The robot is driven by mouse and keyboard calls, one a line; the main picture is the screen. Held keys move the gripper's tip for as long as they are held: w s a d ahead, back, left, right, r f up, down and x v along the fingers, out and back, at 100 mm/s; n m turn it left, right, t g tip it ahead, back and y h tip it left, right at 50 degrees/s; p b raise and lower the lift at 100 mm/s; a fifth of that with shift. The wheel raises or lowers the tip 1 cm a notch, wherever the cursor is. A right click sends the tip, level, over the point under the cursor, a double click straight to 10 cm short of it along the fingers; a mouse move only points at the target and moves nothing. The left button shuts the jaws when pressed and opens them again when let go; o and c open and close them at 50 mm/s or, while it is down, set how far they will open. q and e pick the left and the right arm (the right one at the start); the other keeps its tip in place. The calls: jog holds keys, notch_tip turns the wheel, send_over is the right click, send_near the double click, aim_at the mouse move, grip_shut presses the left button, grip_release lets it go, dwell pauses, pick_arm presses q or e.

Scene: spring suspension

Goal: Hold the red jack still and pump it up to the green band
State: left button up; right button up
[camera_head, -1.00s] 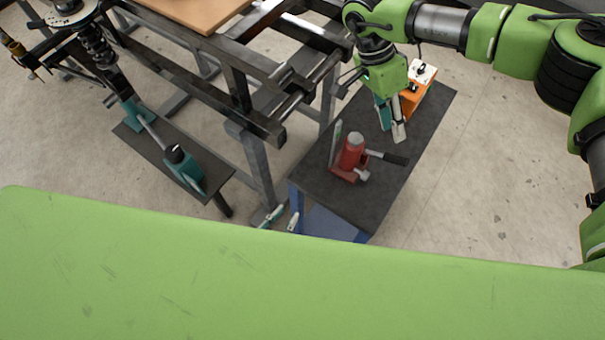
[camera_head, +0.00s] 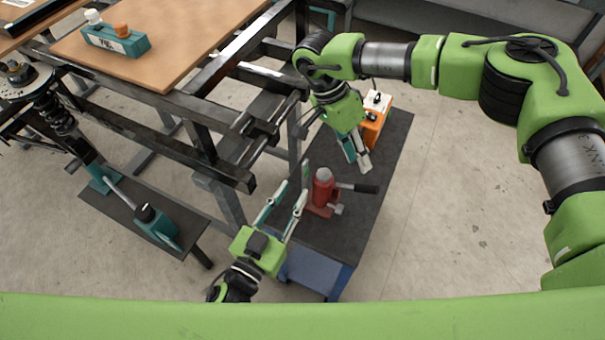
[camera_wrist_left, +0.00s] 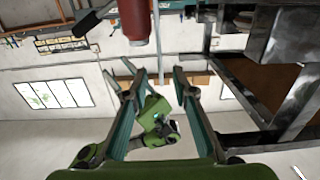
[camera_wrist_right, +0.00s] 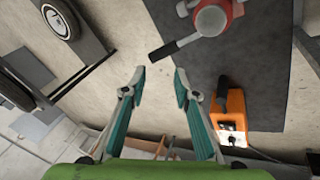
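The red jack (camera_head: 322,190) stands upright on the dark top of a cart, its pump handle (camera_head: 366,188) pointing right. A thin upright strip with some green (camera_head: 306,172) stands just left of it; its markings are too small to read. My left gripper (camera_head: 292,190) is open and empty, just left of the jack and apart from it. The left wrist view shows the red body (camera_wrist_left: 133,20) beyond the open fingers. My right gripper (camera_head: 359,164) is open and empty beyond the handle. The right wrist view shows the jack (camera_wrist_right: 213,17) and handle (camera_wrist_right: 172,47) ahead of its fingers.
An orange box (camera_head: 373,125) stands on the cart behind my right gripper. A dark steel frame (camera_head: 225,180) is close on the left. A teal jack (camera_head: 155,225) stands on a low bench further left. Bare cart top (camera_head: 350,230) lies in front of the red jack.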

aim_at(303, 176)
pick_arm(q)
jog(key=x, duration=0.7)
jog(key=shift+w+d, duration=0.1)
jog(key=shift+w, duration=0.2)
grip_shut()
dwell(0.8)
